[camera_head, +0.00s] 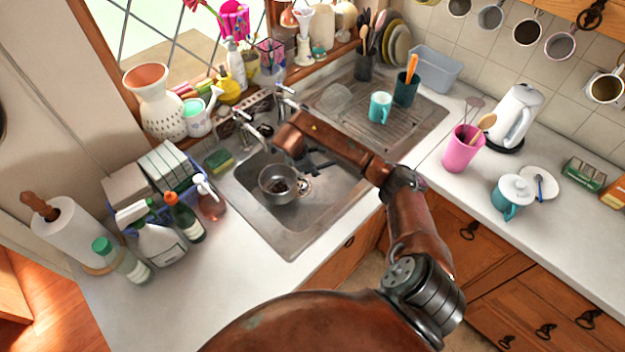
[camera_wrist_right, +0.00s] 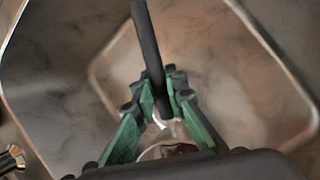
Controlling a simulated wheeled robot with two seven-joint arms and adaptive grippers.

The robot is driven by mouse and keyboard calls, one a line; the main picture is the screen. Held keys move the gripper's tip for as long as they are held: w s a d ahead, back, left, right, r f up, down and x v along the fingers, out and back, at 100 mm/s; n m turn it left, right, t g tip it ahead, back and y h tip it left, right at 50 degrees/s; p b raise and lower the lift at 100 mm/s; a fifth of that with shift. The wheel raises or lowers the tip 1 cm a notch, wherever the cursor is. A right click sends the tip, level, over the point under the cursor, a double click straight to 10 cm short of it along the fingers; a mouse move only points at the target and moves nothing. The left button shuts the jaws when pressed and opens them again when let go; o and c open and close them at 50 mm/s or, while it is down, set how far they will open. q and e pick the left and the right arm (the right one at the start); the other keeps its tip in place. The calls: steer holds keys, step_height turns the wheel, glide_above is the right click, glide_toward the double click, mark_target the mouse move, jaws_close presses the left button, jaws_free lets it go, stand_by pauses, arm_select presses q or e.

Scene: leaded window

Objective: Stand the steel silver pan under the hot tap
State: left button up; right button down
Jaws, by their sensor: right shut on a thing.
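The steel silver pan (camera_head: 276,197) is inside the sink basin, at its left part in the head view, below and in front of the nearer tap (camera_head: 247,127). A second tap (camera_head: 287,103) stands farther right. I cannot tell which is hot, or whether the pan touches the basin floor. My right gripper (camera_wrist_right: 163,108) is shut on the pan's dark handle (camera_wrist_right: 148,45), which runs up between its green fingers. Only a sliver of the pan shows in the wrist view (camera_wrist_right: 166,151). In the head view my forearm partly hides the gripper. My left gripper is not in view.
A green sponge (camera_head: 219,160) lies at the sink's left edge. Spray bottles (camera_head: 158,240) crowd the left counter. A teal mug (camera_head: 380,107) and a dark green pot (camera_head: 406,90) stand on the drainer. A pink tumbler (camera_head: 461,150) stands right of the sink.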

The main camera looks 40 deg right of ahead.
step_height(320, 180, down, 5)
steer(key=shift+f, duration=0.1)
stand_by(0.3)
steer(key=c, duration=2)
jaws_free()
steer(key=shift+o, duration=0.2)
steer(key=v, duration=1.2)
